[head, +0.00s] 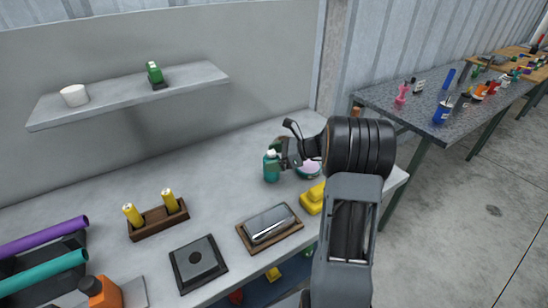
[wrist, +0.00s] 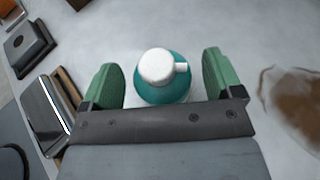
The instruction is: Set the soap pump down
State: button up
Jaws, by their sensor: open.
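The soap pump (head: 271,167) is a teal bottle with a white pump top. It stands upright on the grey bench (head: 215,180), and its base appears to rest on the surface. In the wrist view the soap pump (wrist: 163,80) shows from above, its white nozzle pointing right. My gripper (wrist: 162,78) is open, with one green finger on each side of the bottle and a visible gap on both sides. In the head view my gripper (head: 281,152) is beside the bottle, partly hidden by my arm.
A chrome muffler on a wooden tray (head: 270,228), a dark square plate (head: 198,264) and a wooden holder with yellow cylinders (head: 157,223) are nearer the front. A yellow object (head: 312,199) and a pinkish round item (head: 309,170) are close right. Bench left of the bottle is clear.

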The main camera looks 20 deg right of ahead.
jog(key=shift+d+r, duration=0.1)
jog(key=shift+r, duration=0.2)
jog(key=v, duration=1.1)
jog(key=s+a+n+g+h, duration=0.2)
jog(key=s+a+n, duration=0.1)
jog(key=a+n, duration=0.2)
jog(key=s+a+n+g+h, duration=0.1)
jog(key=s+a+n+h, duration=0.2)
jog(key=a, duration=0.4)
jog(key=s+a+f+n+g+h, duration=0.1)
jog(key=s+a+n+g+h, duration=0.1)
jog(key=s+a+n, duration=0.3)
jog(key=shift+s+a+n+g+h, duration=0.2)
jog(key=shift+a+n+g+h, duration=0.15)
jog(key=shift+n, duration=0.85)
jog(key=s+n+h, duration=0.1)
jog(key=n, duration=0.1)
jog(key=s+a+n+h, duration=0.1)
jog(key=s+n, duration=0.1)
jog(key=s+a+f+n+t+h, duration=0.1)
jog(key=n, duration=0.2)
jog(key=shift+s, duration=0.2)
jog(key=shift+s+f+n+t+h, duration=0.1)
jog(key=shift+s+n+t+h, duration=0.35)
jog(key=shift+n, duration=0.45)
